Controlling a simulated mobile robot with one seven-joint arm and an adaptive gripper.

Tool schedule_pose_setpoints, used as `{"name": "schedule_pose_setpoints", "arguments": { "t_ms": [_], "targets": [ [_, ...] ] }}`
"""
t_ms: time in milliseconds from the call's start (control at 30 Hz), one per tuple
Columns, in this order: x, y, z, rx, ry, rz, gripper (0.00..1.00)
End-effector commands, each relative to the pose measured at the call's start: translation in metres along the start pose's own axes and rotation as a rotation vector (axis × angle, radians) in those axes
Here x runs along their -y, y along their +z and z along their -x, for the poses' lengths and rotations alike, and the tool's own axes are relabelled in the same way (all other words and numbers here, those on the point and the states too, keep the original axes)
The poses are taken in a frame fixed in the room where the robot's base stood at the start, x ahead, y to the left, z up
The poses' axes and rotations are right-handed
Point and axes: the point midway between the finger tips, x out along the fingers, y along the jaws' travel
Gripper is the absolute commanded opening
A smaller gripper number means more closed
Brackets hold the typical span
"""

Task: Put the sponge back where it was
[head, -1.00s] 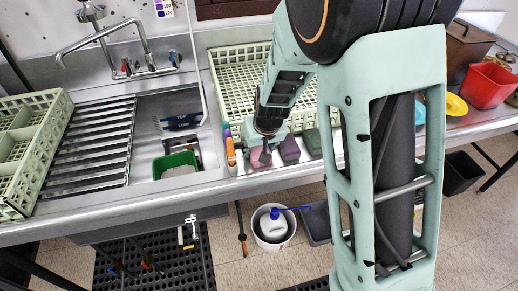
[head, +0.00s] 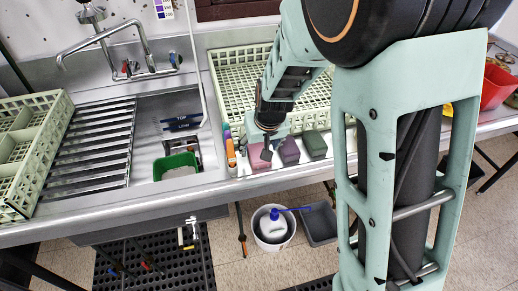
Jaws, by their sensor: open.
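My gripper (head: 265,153) is open and points down at the counter strip in front of the pale dish rack, right of the sink. A mauve block that looks like a sponge (head: 256,162) lies right under and behind its fingers, partly hidden by them. I cannot tell whether the fingers touch it. A purple sponge-like block (head: 289,151) and a green one (head: 315,144) lie in a row to its right, apart from my gripper. The picture does not show which one the task means.
The pale dish rack (head: 232,72) stands behind. Colored bottles or markers (head: 230,150) stand just left of the mauve block. The sink holds a green tub (head: 176,166). A red bin (head: 497,86) is at the far right. A white bucket (head: 272,238) stands on the floor below.

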Motion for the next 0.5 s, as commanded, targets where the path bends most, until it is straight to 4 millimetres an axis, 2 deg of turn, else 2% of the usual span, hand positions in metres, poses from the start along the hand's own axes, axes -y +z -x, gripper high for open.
{"name": "schedule_pose_setpoints", "arguments": {
  "t_ms": [33,200,300,500],
  "targets": [
    [0.001,-0.003,0.014,-0.006,-0.001,0.003,0.60],
    [0.001,-0.002,0.047,-0.005,-0.001,0.002,0.60],
    [0.001,-0.002,0.064,-0.004,-0.001,0.001,0.60],
    [0.000,-0.001,0.084,-0.002,0.000,0.001,0.60]
  ]
}}
